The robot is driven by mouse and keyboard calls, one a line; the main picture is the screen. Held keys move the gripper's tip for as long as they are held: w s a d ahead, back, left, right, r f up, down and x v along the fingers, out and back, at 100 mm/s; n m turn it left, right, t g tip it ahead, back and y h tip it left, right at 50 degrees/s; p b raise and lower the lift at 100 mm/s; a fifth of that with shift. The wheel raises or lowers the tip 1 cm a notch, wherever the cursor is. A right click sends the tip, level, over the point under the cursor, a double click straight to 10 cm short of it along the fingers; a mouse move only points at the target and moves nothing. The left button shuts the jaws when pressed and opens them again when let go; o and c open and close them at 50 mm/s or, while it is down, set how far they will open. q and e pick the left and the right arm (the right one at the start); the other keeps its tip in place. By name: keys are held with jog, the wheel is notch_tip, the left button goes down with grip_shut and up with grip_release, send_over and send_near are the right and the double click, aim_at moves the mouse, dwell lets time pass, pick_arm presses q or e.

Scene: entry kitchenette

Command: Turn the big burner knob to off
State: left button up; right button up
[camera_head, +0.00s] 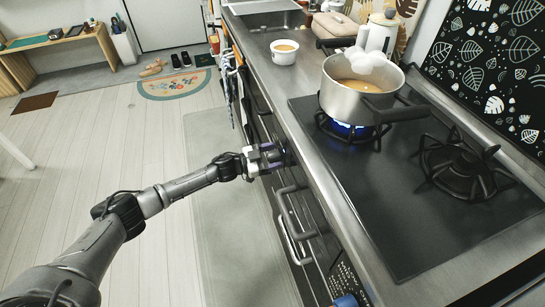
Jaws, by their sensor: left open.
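A lit burner (345,130) with a blue flame is under a steel pot (361,96) on the black cooktop (420,210). My left gripper (277,157) is open at the front panel below the counter edge, left of the lit burner. The big burner knob cannot be made out clearly; the gripper and the counter edge cover that part of the panel. I cannot tell whether the fingers touch a knob. My right gripper is not in view.
The pot holds light brown liquid, with white puffs above it. A second burner (464,168) is unlit. A white cup (284,52) stands on the counter. Bar handles (294,236) stick out from the front below my gripper.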

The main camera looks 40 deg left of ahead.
pick_arm(q)
jog(key=c, duration=0.9)
jog(key=shift+c, duration=0.2)
jog(key=m, duration=0.2)
jog(key=shift+m, duration=1.9)
